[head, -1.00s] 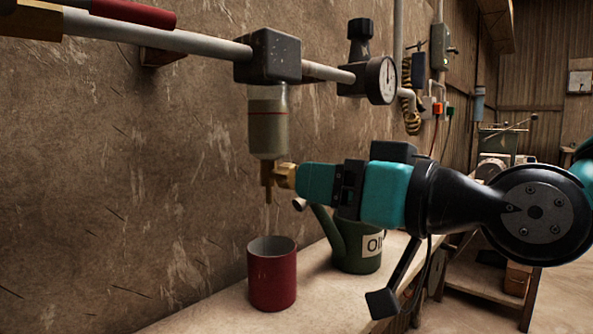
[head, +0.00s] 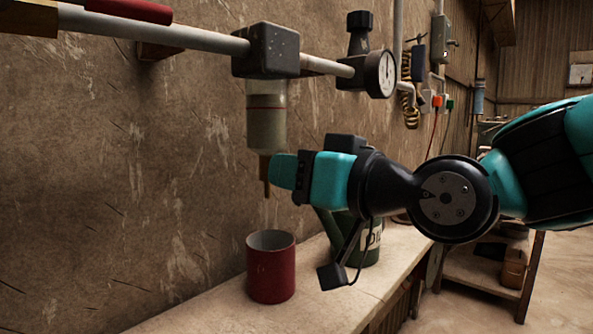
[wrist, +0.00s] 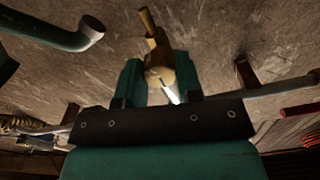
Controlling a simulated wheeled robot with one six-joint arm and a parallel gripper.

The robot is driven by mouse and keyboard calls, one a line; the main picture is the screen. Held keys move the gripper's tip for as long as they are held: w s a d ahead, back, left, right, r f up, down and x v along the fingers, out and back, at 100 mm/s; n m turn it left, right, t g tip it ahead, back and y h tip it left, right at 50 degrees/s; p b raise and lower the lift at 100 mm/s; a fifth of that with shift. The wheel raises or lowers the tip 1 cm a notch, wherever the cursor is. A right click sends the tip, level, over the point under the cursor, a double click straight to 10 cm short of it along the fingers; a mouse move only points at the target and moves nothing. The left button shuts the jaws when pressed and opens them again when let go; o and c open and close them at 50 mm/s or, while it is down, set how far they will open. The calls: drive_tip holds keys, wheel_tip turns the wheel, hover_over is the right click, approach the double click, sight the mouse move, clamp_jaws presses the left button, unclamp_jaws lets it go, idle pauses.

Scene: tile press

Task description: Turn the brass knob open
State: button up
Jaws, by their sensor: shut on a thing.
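The brass knob (wrist: 158,72) sits between the two teal fingers of my gripper (wrist: 157,66) in the wrist view, and the fingers are shut on it. A brass spout (wrist: 148,22) shows beyond the knob. In the head view my gripper (head: 279,171) reaches in from the right and hides the knob. The brass drain (head: 264,178) shows just left of the fingers, under a clear bowl (head: 266,118) with cloudy liquid and a red line. The bowl hangs from a dark block (head: 265,50) on the pipe.
A red can (head: 270,276), open at the top, stands on the bench (head: 205,318) below the drain. A green oil can (head: 371,247) stands behind my wrist, partly hidden. A pressure gauge (head: 380,74) sits on the pipe to the right. The wall is close behind.

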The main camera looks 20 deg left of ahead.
drive_tip(key=shift+f+n+b, duration=0.1)
drive_tip(key=shift+n+b, duration=0.2)
drive_tip(key=shift+b, duration=0.1)
drive_tip(key=n+b, duration=1.6)
drive_tip(key=n, duration=0.1)
drive_tip(key=shift+b, duration=0.4)
drive_tip(key=shift+d+n, duration=0.1)
drive_tip(key=shift+n, duration=0.2)
drive_tip(key=o, duration=0.9)
drive_tip(key=shift+o, duration=0.2)
